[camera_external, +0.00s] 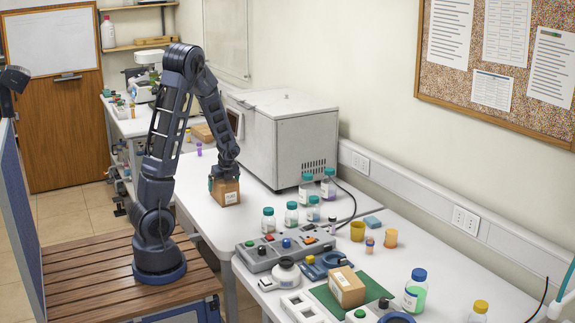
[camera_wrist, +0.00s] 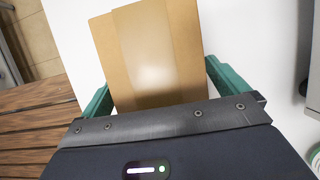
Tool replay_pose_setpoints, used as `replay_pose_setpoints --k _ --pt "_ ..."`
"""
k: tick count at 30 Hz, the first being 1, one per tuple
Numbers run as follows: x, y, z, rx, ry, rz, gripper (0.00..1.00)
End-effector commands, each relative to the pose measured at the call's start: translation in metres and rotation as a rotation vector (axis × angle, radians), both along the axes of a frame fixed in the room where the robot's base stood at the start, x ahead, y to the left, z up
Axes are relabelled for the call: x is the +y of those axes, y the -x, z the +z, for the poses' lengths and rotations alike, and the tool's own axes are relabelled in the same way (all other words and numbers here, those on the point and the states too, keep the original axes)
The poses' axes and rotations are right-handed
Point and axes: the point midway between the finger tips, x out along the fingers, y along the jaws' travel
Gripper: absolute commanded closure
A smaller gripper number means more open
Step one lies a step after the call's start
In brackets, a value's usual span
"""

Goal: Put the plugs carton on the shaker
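A brown carton (camera_external: 226,192) with a white label is at my gripper (camera_external: 224,179), at the near left part of the white bench. In the wrist view the carton (camera_wrist: 155,60) fills the space between the two teal fingers of my gripper (camera_wrist: 160,88), which appear to press on its sides. Whether its base touches the bench is unclear. A second brown labelled carton (camera_external: 347,288) sits on a green mat (camera_external: 376,289) at the front. The labels are too small to read, so I cannot tell which is the plugs carton. I cannot clearly identify the shaker.
A grey panel with coloured knobs (camera_external: 284,250) lies right of my gripper. Several teal-capped bottles (camera_external: 291,213) stand behind it. A large white-grey box-shaped appliance (camera_external: 290,140) stands behind my gripper. Yellow cups (camera_external: 357,231) and a green-liquid bottle (camera_external: 415,291) stand farther right.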

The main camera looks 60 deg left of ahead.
Motion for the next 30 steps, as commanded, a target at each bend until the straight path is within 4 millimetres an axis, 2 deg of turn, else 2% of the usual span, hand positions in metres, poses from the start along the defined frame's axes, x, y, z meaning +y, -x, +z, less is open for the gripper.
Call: replay_pose_setpoints --k 6,11,30 --pt "0.0 0.0 0.002 -0.001 0.0 0.0 0.01" --pt "-0.004 -0.001 0.012 -0.003 0.0 -0.002 0.01" --pt "-0.038 -0.001 0.094 -0.004 0.0 -0.002 0.01"
